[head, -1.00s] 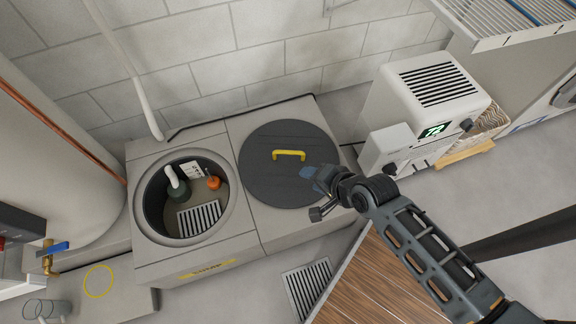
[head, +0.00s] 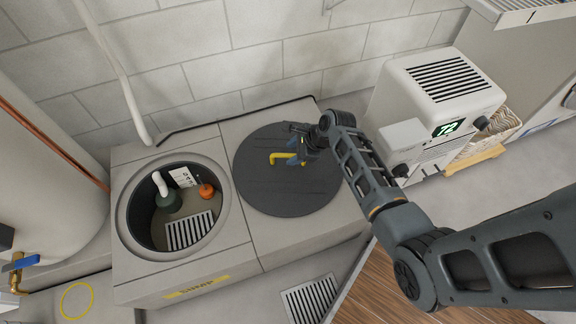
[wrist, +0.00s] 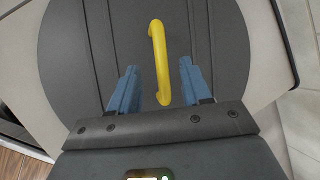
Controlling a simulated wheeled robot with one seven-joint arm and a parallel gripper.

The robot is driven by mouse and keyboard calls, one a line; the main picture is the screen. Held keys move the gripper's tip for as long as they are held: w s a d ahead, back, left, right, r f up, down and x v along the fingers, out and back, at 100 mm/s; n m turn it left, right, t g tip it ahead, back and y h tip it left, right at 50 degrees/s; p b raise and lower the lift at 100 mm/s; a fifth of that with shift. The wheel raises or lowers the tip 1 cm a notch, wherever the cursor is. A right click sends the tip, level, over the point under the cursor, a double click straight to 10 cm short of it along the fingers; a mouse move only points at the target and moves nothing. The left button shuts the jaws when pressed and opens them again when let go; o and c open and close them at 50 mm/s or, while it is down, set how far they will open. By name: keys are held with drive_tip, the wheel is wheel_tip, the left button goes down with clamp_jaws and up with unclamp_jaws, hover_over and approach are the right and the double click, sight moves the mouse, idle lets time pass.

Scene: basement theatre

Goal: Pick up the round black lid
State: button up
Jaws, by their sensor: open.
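The round black lid (head: 290,192) lies flat on the right half of the grey sump box, with a yellow handle (head: 284,158) across its middle. In the wrist view the lid (wrist: 85,60) fills most of the picture. There the handle (wrist: 158,52) runs away from my gripper (wrist: 158,84), its near end between the two blue fingertips. My gripper (head: 298,150) is open and over the lid at the handle's right end. Space shows between each finger and the handle. How high the fingertips are above the lid is hard to tell.
The open sump pit (head: 172,208) with a pump and orange float is left of the lid. A white dehumidifier (head: 440,95) stands to the right. A block wall (head: 270,50) is close behind. A floor grate (head: 312,298) lies in front.

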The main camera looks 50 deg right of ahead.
sight(289, 155)
drive_tip(key=b+x, duration=0.2)
drive_tip(key=x, duration=0.2)
drive_tip(key=shift+w+d+f, duration=0.1)
drive_tip(key=shift+d+f, duration=0.05)
drive_tip(key=shift+f, duration=0.05)
clamp_jaws()
idle(1.2)
